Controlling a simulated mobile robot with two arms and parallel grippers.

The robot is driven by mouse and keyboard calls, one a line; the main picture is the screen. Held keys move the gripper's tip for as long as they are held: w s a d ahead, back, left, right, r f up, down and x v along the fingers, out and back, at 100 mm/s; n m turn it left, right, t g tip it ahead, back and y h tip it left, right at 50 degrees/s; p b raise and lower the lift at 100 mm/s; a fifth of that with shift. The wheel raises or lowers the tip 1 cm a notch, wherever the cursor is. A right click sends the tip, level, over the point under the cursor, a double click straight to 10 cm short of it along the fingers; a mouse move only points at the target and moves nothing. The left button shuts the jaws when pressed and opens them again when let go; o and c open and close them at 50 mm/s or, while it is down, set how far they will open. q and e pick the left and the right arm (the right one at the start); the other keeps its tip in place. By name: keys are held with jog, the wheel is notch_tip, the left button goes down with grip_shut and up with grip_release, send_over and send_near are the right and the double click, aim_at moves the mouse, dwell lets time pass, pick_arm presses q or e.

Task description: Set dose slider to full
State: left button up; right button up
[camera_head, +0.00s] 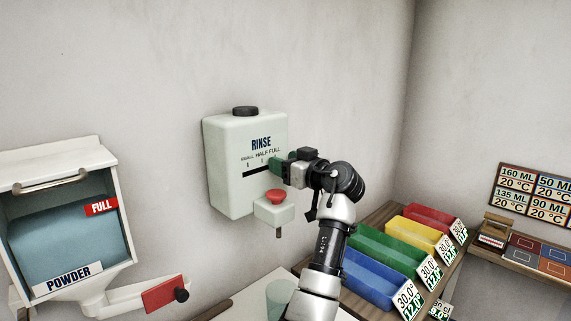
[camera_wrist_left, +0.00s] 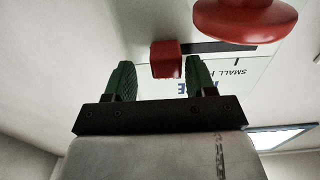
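The white rinse dispenser (camera_head: 232,175) hangs on the wall, with a dark slot marked SMALL, HALF, FULL from left to right. My left gripper (camera_head: 279,165) is at the right part of this slot and hides the slider in the head view. In the left wrist view the red slider knob (camera_wrist_left: 166,59) lies between the green fingertips of the left gripper (camera_wrist_left: 161,80). The fingers are open, with a gap on the left and a narrower one on the right. Slot (camera_wrist_left: 220,47) shows only right of the knob, towards SMALL. The exact mark is hidden. My right gripper is out of view.
A red button (camera_head: 273,196) sticks out just below the slot, close to the gripper; it also shows in the wrist view (camera_wrist_left: 245,18). A powder dispenser (camera_head: 70,225) is at left. Coloured bins (camera_head: 375,275) stand at right. A pale cup (camera_head: 280,292) stands below.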

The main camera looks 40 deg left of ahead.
pick_arm(q)
jog(key=s+d+b, duration=0.1)
jog(key=d+b, duration=0.2)
jog(key=d, duration=0.7)
jog(key=shift+d+b, duration=0.35)
jog(key=shift+b, duration=0.05)
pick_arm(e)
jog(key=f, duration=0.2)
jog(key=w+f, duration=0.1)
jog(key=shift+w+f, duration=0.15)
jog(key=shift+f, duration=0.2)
pick_arm(q)
jog(key=shift+f, duration=0.1)
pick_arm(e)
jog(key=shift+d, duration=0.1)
